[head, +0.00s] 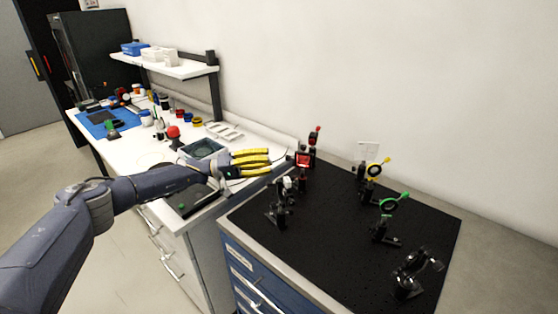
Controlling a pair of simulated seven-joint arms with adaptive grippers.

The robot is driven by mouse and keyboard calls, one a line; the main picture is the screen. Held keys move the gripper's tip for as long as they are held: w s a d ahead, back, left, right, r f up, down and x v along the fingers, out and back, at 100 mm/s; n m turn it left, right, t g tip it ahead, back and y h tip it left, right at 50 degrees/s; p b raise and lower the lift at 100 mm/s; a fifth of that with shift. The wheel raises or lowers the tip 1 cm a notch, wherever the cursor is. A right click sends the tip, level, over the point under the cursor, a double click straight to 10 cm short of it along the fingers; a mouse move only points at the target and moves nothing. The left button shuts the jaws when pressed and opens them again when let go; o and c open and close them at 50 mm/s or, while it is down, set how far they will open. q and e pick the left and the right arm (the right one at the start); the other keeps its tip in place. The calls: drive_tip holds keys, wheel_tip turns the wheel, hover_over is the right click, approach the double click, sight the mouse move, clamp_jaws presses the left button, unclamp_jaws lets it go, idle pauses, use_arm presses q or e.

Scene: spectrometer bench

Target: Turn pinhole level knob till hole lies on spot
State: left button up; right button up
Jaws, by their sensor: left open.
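My left gripper (268,163) has yellow fingers that are spread open and empty. It hangs over the right end of the white bench, left of the black optical board (335,232). Several small mounts stand on the board. A mount with a red-lit square face (303,160) is at its far left corner, right of my fingertips and apart from them. My right gripper is out of view.
A black mount with a pale top part (280,203) stands at the board's left edge. Another black mount (413,270) is at the near right. The white bench (243,136) holds trays, tools and a red ball-topped item (173,133). The board's middle is clear.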

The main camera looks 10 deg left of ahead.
use_arm(q)
drive_tip(key=a+f, duration=0.1)
drive_tip(key=a, duration=0.5)
drive_tip(key=shift+s, duration=0.4)
drive_tip(key=shift+d, duration=0.1)
